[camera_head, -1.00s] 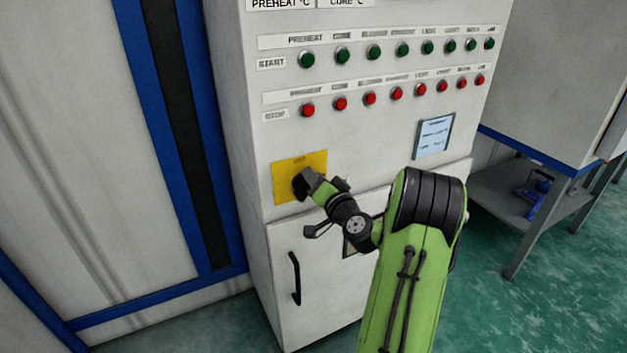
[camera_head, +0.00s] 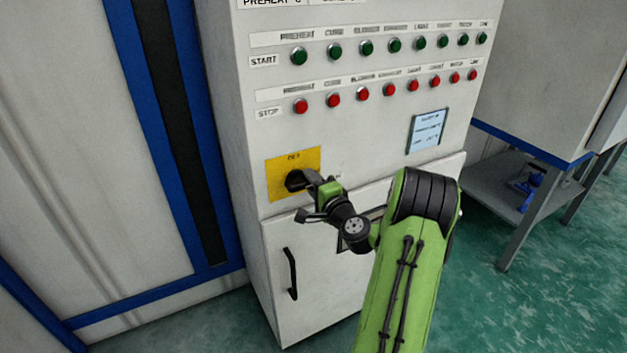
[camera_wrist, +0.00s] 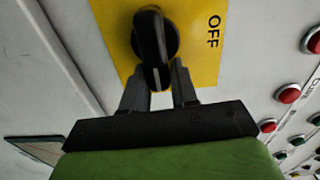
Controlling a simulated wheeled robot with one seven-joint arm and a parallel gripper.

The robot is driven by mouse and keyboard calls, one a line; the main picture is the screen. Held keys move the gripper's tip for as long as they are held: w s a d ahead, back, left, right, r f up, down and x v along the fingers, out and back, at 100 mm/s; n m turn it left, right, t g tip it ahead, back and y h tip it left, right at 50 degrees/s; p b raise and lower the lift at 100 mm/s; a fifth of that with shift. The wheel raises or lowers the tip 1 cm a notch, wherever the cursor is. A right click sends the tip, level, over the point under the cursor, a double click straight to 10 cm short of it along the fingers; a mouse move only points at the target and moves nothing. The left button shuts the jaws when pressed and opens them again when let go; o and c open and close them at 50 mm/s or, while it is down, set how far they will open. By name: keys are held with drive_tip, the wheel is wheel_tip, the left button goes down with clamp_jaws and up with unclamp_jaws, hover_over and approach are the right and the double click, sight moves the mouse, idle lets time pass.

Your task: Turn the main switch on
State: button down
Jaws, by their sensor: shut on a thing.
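The main switch is a black rotary knob (camera_head: 294,180) on a yellow plate (camera_head: 280,160) on the front of the pale grey control cabinet. The word OFF stands at the plate's top edge. In the wrist view the knob (camera_wrist: 150,40) shows close up, its handle pointing down the picture between my fingers. With OFF on that picture's right, the handle points to the panel's right, a quarter turn from OFF. My gripper (camera_wrist: 158,88) is shut on the handle's end, one finger on each side; it also shows in the head view (camera_head: 312,180). Any ON marking is unclear.
Rows of green buttons (camera_head: 367,47) and red buttons (camera_head: 362,91) sit above the switch. A cabinet door with a black handle (camera_head: 291,273) is below it.

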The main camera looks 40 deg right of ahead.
drive_tip(key=shift+w+a+f+m, duration=0.1)
drive_tip(key=shift+w+a+m, duration=0.05)
drive_tip(key=shift+a+m, duration=0.15)
drive_tip(key=c, duration=1)
unclamp_jaws()
drive_tip(key=shift+o, duration=0.2)
drive_tip(key=shift+r, duration=0.2)
drive_tip(key=shift+d+r, duration=0.1)
drive_tip(key=shift+f, duration=0.2)
